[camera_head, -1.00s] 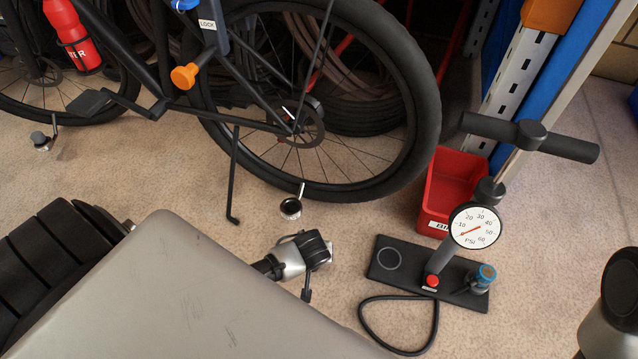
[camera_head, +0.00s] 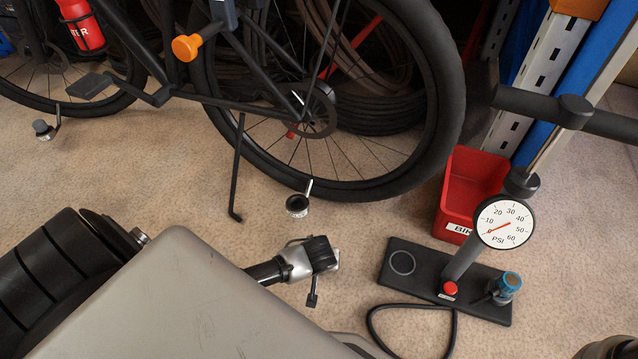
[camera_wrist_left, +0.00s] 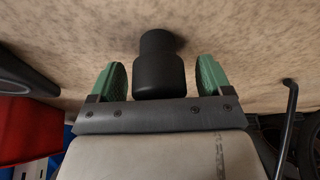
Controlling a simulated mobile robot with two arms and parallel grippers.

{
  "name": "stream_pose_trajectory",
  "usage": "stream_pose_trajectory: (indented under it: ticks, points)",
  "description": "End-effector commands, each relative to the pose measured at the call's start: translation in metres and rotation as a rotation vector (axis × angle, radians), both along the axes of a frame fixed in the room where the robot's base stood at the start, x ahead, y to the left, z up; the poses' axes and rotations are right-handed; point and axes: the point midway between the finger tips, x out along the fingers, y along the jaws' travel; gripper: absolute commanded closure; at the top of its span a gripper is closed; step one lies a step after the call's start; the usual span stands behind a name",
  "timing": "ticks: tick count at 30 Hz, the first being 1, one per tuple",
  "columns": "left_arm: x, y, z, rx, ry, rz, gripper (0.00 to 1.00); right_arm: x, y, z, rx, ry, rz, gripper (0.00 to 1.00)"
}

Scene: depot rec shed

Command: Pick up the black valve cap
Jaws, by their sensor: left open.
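The black valve cap (camera_wrist_left: 159,70) shows in the left wrist view as a stepped black cylinder, wide near the palm and narrower at its far end. My left gripper (camera_wrist_left: 162,72) is open, with one green finger on each side of the cap and a gap between each finger and it. Its depth between the fingers is hard to judge. In the head view the silver and black end of my left arm (camera_head: 311,260) is low over the floor, left of the pump base. I cannot pick out the cap there. My right gripper is not in view.
A floor pump (camera_head: 468,258) with a gauge stands to the right, its hose (camera_head: 371,325) looped on the floor. A red bin (camera_head: 470,190) is behind it. A bicycle's rear wheel (camera_head: 345,194) and kickstand (camera_head: 237,170) are behind my left gripper. A small round part (camera_head: 297,206) is near the wheel.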

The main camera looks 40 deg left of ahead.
Motion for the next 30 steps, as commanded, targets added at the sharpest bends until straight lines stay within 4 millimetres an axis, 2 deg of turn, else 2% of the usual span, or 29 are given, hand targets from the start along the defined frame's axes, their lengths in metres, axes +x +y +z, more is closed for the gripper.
stream_pose_trajectory:
  ticks: [5, 15, 24, 30]
  points:
    - [0.000, 0.000, 0.001, 0.000, 0.000, 0.000, 0.21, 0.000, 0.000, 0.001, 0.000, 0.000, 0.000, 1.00]
    - [0.000, 0.000, 0.001, 0.000, 0.000, 0.000, 0.73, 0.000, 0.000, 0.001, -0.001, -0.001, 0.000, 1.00]
    - [0.000, 0.000, 0.003, 0.000, 0.000, 0.000, 0.75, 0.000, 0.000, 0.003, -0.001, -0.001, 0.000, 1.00]
    - [0.000, 0.000, 0.018, -0.001, -0.001, 0.001, 0.75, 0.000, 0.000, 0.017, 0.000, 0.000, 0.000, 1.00]
